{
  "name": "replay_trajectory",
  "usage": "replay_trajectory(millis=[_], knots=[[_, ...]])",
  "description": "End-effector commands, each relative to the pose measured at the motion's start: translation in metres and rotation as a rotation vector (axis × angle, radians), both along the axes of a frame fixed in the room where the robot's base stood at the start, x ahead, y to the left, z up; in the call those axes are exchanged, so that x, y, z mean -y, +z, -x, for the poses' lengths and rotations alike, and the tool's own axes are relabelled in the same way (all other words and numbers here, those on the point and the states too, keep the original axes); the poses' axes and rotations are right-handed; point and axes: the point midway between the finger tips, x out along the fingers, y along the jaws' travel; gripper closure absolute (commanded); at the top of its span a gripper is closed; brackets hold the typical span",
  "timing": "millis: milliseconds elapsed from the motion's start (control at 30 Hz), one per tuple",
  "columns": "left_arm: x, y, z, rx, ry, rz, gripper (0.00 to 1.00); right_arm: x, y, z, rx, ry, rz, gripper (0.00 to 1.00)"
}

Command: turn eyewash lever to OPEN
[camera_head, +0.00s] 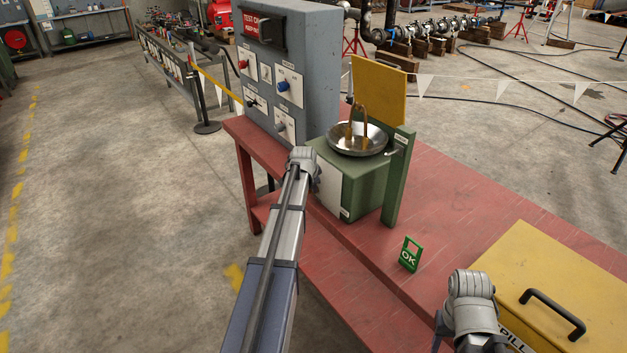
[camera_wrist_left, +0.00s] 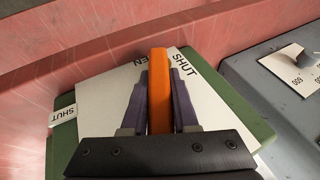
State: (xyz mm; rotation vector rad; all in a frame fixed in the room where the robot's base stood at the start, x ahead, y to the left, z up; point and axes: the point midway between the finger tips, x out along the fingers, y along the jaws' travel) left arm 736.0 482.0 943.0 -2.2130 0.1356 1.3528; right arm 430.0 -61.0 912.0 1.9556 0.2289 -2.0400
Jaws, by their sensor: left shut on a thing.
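The orange eyewash lever (camera_wrist_left: 159,58) stands between the two purple fingers of my left gripper (camera_wrist_left: 160,76) in the left wrist view. The fingers are shut on it. Behind it is a white plate (camera_wrist_left: 100,98) with SHUT near the lever's tip and partly covered lettering ending in EN; another SHUT label is at the left edge. In the head view the eyewash is a green box (camera_head: 345,183) with a steel bowl (camera_head: 352,142) and brass spouts. My left arm reaches its front, hiding the lever and fingers. My right arm shows at lower right, its fingers out of view.
A grey control panel (camera_head: 285,75) with knobs stands left of the eyewash on the red bench (camera_head: 455,205). A green OK sign (camera_head: 409,254) and a yellow case (camera_head: 560,275) with a black handle are to the right. Open floor lies left of the bench.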

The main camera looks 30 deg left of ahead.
Motion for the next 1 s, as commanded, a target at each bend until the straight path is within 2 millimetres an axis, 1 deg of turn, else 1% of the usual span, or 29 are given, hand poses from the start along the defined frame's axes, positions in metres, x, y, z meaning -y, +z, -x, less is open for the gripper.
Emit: replay_trajectory(millis=[33,133,300,500,700,1000], knots=[[-0.006,0.005,-0.004,-0.017,0.004,0.038,1.0,0.0,0.008,0.0,0.0,0.0,0.0,0.5],[-0.009,0.004,-0.005,-0.049,0.003,0.114,1.0,0.0,0.013,0.0,0.0,0.0,0.0,0.5],[-0.013,0.004,-0.006,-0.094,0.003,0.224,1.0,0.0,0.017,0.0,0.0,0.0,0.0,0.5],[-0.016,0.003,-0.007,-0.132,0.003,0.316,1.0,0.0,0.019,0.0,0.0,0.0,0.0,0.5],[-0.017,0.003,-0.006,-0.154,0.002,0.366,1.0,0.0,0.019,0.0,0.0,0.0,0.0,0.5],[-0.017,0.003,-0.005,-0.164,0.001,0.388,1.0,0.0,0.019,0.0,0.0,0.0,0.0,0.5]])
